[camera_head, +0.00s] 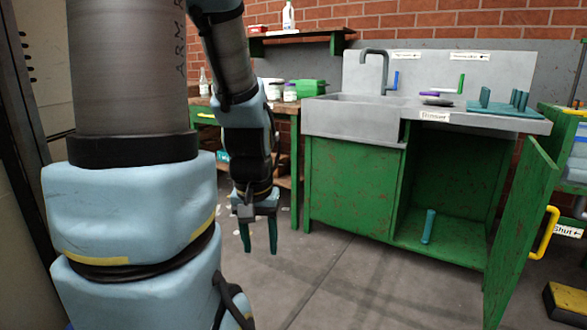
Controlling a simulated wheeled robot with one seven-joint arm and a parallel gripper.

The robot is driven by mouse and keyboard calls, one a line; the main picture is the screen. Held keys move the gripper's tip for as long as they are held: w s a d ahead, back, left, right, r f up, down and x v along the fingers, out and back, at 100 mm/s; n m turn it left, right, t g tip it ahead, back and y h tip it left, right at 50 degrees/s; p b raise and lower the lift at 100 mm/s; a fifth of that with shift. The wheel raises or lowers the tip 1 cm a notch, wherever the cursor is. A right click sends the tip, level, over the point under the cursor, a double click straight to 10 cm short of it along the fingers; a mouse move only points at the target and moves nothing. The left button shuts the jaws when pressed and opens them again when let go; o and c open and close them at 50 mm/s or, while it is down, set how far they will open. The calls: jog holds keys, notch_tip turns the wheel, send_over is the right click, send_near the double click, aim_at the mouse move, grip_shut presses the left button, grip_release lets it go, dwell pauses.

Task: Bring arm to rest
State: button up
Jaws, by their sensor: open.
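My arm comes down from the top left and bends so that my gripper (259,236) hangs pointing down over the grey floor. Its two dark green fingers are apart, with nothing between them. It is in front of the left end of the green sink cabinet (352,188) and touches nothing that I can see. A large light-blue and grey part of my own arm fills the left of the view and hides what is behind it.
The cabinet's right door (522,225) stands open, with a yellow handle (544,233). A teal cylinder (428,226) stands inside. The sink (350,115) and a teal rack (507,104) are on top. A workbench (292,124) is behind my gripper. The floor in front is clear.

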notch_tip(320, 180, up, 26)
jog(key=p, duration=2.3)
jog(key=shift+f, duration=0.25)
